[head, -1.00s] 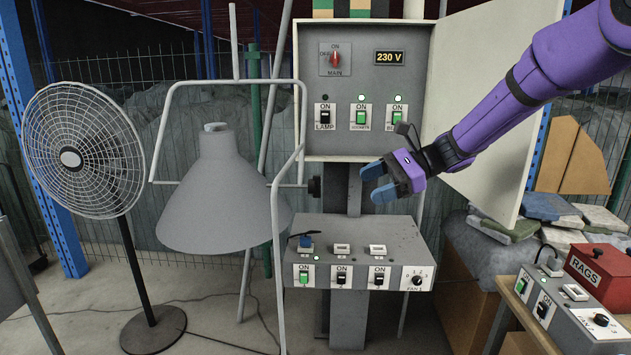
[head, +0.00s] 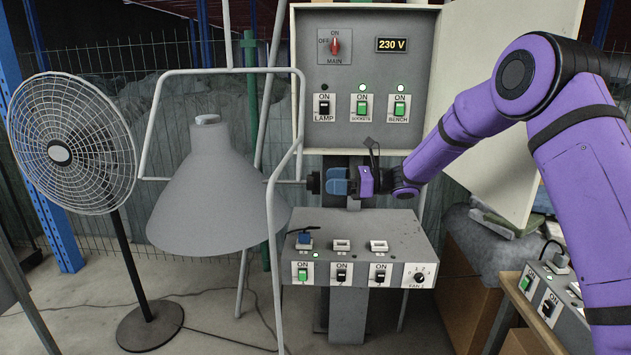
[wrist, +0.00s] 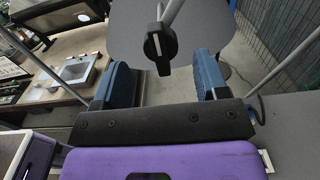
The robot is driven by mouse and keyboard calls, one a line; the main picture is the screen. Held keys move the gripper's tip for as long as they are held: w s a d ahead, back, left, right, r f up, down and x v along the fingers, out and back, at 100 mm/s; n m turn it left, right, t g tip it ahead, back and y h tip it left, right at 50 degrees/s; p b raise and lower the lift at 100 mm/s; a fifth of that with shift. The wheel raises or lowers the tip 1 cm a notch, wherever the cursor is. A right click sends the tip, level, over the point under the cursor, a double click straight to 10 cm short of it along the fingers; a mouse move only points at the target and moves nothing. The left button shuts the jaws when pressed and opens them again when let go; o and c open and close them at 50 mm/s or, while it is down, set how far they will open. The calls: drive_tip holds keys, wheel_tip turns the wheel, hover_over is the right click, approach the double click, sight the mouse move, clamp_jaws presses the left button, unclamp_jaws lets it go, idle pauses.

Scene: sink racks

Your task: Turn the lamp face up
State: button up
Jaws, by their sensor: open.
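The lamp (head: 205,195) is a large grey cone shade hanging in a white tube yoke (head: 218,71). Its wide mouth faces down and its narrow capped end points up. A black knob (head: 313,183) sits at the right side of the yoke, on the lamp's pivot rod. My gripper (head: 328,182) is just right of the knob, pointing left at it. In the wrist view, the knob (wrist: 158,46) stands between and slightly beyond the two blue open fingers, with the grey shade (wrist: 130,20) behind it. I cannot tell any contact.
A breaker panel (head: 362,75) stands behind, its LAMP switch dark and the others lit green. A socket box (head: 365,250) with switches is below my gripper. A fan (head: 70,145) stands at left. The panel's open door (head: 480,100) is behind my arm.

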sight(315, 194)
drive_tip(key=shift+w+a, duration=0.1)
drive_tip(key=shift+a, duration=2.4)
drive_tip(key=c, duration=1.2)
